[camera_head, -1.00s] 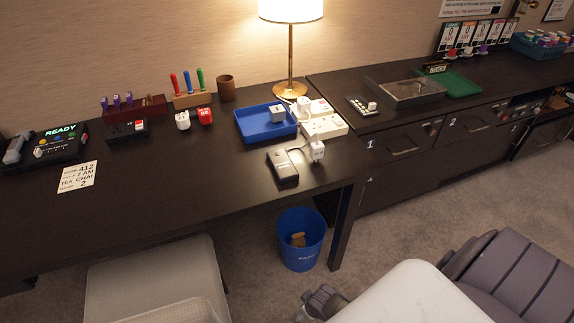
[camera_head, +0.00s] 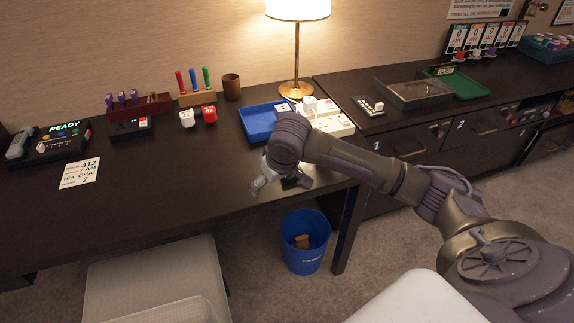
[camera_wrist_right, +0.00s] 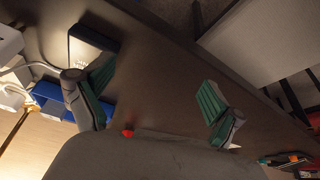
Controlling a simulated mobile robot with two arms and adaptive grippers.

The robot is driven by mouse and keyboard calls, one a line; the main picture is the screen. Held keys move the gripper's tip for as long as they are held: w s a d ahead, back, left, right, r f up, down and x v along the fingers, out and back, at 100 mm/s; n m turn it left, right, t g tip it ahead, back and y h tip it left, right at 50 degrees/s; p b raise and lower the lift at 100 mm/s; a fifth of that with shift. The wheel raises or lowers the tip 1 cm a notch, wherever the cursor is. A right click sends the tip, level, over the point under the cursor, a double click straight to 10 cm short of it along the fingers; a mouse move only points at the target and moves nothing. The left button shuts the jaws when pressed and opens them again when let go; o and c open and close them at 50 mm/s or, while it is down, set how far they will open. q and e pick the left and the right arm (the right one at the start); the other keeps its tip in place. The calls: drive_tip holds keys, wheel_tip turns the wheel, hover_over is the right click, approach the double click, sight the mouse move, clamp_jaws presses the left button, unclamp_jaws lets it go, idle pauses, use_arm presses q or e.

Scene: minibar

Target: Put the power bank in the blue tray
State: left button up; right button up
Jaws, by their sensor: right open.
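The power bank, a dark slab, lies on the dark desk; in the head view only a dark bit of it (camera_head: 297,183) shows past my right gripper (camera_head: 278,181). In the right wrist view the power bank (camera_wrist_right: 92,42) is beside one green-padded finger, which covers part of it, and not between the fingers. There my right gripper (camera_wrist_right: 157,90) is open and empty, with its fingers spread wide over bare desk. The blue tray (camera_head: 256,125) is behind it on the desk, partly hidden by my right arm. My left gripper is not in view.
A white power strip (camera_head: 335,124) is right of the tray. A lamp (camera_head: 296,60) is behind them. Red and white plugs (camera_head: 209,115) are left of the tray. A blue bin (camera_head: 305,245) stands on the floor.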

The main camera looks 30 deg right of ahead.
drive_tip(key=w+d+r+m+h, duration=0.1)
drive_tip(key=w+d+r+m, duration=0.15)
drive_tip(key=d+r, duration=0.6)
drive_tip(key=shift+m, duration=0.45)
drive_tip(key=x, duration=0.7)
drive_tip(key=shift+w+d+f+b, duration=0.1)
drive_tip(key=shift+d+f+b, duration=0.15)
drive_tip(key=shift+f+b, duration=0.1)
drive_tip(key=shift+w+x, duration=0.15)
drive_tip(key=shift+x, duration=1.35)
drive_tip(key=shift+w+x, duration=0.15)
drive_tip(key=shift+x, duration=1.3)
drive_tip(key=shift+a+r, duration=0.1)
drive_tip(key=shift+c, duration=0.4)
drive_tip(key=c, duration=1.3)
drive_tip(key=shift+c, duration=1.3)
